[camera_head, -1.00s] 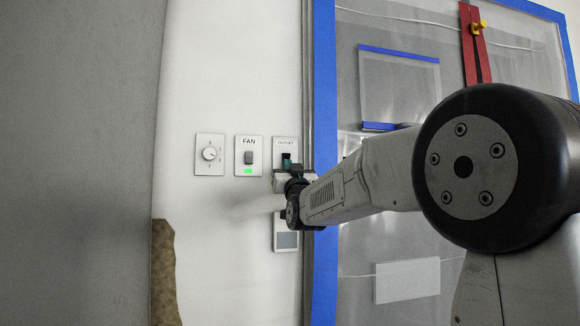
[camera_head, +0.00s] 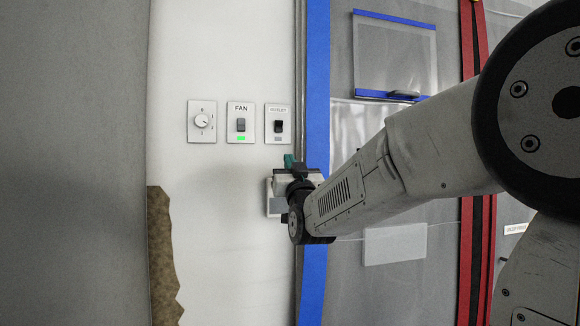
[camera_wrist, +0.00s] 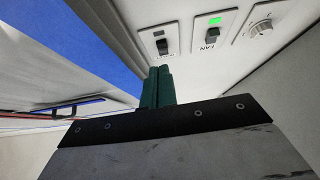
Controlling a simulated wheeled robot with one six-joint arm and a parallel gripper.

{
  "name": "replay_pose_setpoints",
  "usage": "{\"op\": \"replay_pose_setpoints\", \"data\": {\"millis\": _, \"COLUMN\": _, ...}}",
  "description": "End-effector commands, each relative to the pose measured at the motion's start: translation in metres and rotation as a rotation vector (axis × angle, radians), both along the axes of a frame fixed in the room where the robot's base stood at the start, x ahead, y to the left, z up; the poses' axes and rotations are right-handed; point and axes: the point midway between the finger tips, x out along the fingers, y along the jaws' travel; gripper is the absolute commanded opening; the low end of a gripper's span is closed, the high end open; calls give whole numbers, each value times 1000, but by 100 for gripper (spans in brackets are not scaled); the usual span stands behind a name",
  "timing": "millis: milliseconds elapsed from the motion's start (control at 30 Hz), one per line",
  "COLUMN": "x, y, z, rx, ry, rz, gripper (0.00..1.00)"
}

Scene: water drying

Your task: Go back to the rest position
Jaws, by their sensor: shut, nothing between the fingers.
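My gripper (camera_head: 289,161) is shut and empty, with its green fingertips just below the outlet switch (camera_head: 278,126) in the head view. In the wrist view the gripper's green fingers (camera_wrist: 157,85) are pressed together, near the plate of the outlet switch (camera_wrist: 162,45). The outlet switch is black on a white plate, and its indicator is unlit. The fan switch (camera_head: 241,125) beside it has a lit green indicator; it also shows in the wrist view (camera_wrist: 212,36). The gripper looks apart from both switches.
A dial plate (camera_head: 202,121) is left of the fan switch. A light plate (camera_head: 272,207) is partly hidden behind the gripper. Blue tape (camera_head: 317,90) edges a plastic sheet (camera_head: 440,140) with a red zipper strip (camera_head: 467,60).

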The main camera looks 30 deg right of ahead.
Motion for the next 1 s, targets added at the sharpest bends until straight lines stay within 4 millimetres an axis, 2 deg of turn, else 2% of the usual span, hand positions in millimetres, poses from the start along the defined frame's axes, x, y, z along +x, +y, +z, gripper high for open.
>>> {"op": "replay_pose_setpoints", "data": {"millis": 133, "x": -4, "y": 3, "z": -6, "rx": 0, "ry": 0, "rz": 1, "gripper": 0}}
{"op": "replay_pose_setpoints", "data": {"millis": 667, "x": -4, "y": 4, "z": -7, "rx": 2, "ry": 1, "rz": 5, "gripper": 0}}
{"op": "replay_pose_setpoints", "data": {"millis": 767, "x": 1, "y": 3, "z": -14, "rx": 13, "ry": 41, "rz": 9, "gripper": 0}}
{"op": "replay_pose_setpoints", "data": {"millis": 867, "x": 14, "y": 2, "z": -40, "rx": 48, "ry": 170, "rz": 21, "gripper": 0}}
{"op": "replay_pose_setpoints", "data": {"millis": 933, "x": 22, "y": 2, "z": -75, "rx": 89, "ry": 320, "rz": 33, "gripper": 0}}
{"op": "replay_pose_setpoints", "data": {"millis": 1000, "x": 22, "y": 5, "z": -112, "rx": 134, "ry": 486, "rz": 46, "gripper": 0}}
